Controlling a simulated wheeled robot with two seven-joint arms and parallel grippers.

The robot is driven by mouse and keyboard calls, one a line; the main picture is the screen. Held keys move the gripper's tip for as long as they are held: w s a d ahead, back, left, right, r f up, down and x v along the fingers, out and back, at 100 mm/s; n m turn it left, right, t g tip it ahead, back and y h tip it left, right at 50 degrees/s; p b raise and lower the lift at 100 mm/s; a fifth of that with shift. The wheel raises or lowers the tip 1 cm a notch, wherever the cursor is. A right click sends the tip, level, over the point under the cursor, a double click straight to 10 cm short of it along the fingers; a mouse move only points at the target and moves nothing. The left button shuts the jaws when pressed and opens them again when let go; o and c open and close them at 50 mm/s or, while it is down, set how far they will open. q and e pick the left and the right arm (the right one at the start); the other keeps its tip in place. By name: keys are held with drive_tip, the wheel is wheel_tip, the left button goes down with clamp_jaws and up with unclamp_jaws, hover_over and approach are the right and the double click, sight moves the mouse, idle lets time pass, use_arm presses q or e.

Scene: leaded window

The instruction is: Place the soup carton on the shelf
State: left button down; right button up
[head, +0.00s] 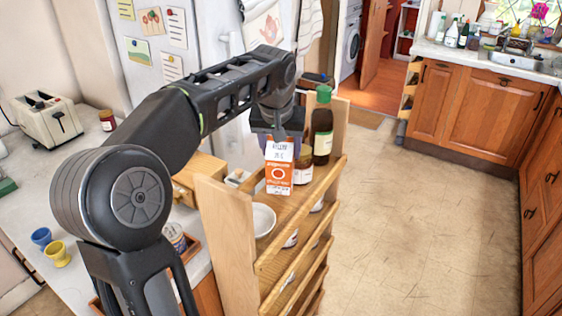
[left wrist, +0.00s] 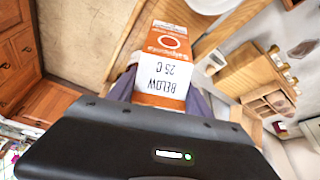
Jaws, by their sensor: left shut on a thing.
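The soup carton (head: 279,167) is orange and white and stands roughly upright at the top tier of the wooden shelf (head: 220,225). My left gripper (head: 277,140) is shut on the carton's upper part from above. The carton also shows in the left wrist view (left wrist: 163,65), its white top with lettering between the fingers. I cannot tell whether its base touches the shelf board. My right gripper is not in view.
The counter at left holds a toaster (head: 47,122) and two egg cups. The floor at right is clear.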

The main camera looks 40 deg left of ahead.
use_arm(q)
drive_tip(key=shift+f, duration=1.8)
drive_tip(key=shift+c, duration=2.2)
unclamp_jaws()
drive_tip(key=shift+f, duration=0.15)
drive_tip(key=v, duration=1.2)
drive_tip(key=shift+s, duration=0.1)
